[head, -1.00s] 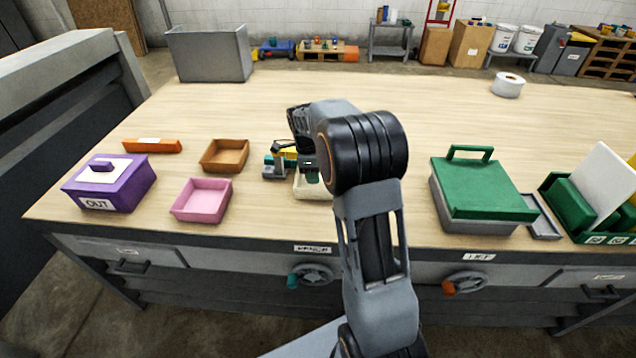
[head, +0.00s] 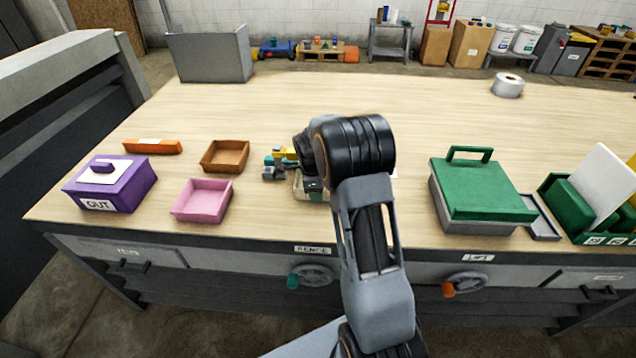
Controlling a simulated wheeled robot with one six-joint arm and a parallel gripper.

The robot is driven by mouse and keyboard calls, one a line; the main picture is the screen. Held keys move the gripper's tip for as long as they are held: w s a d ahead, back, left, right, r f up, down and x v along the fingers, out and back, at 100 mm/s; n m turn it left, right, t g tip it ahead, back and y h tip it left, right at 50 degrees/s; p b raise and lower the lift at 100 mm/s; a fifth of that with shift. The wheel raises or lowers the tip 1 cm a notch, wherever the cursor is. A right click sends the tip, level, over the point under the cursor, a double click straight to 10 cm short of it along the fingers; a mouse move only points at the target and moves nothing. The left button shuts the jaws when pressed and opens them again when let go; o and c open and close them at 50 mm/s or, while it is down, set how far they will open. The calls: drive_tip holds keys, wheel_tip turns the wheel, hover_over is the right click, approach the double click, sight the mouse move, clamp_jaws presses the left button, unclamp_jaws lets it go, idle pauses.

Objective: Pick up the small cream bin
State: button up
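The small cream bin (head: 304,194) stands on the wooden bench top (head: 420,110), right of the pink bin. Only part of its near left side shows; my arm and gripper cover much of it. My gripper (head: 315,184) is low at the cream bin, mostly hidden behind my own wrist. I cannot see both fingers, nor whether they touch the bin or are open or shut.
A pink bin (head: 203,201) and a brown bin (head: 225,156) stand to the left, with a purple box (head: 110,184) marked OUT beyond them. Small teal and yellow items (head: 279,162) lie just beside the cream bin. A green-lidded box (head: 480,192) stands right. The back of the bench is mostly clear.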

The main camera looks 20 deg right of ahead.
drive_tip(key=shift+c, duration=0.5)
clamp_jaws()
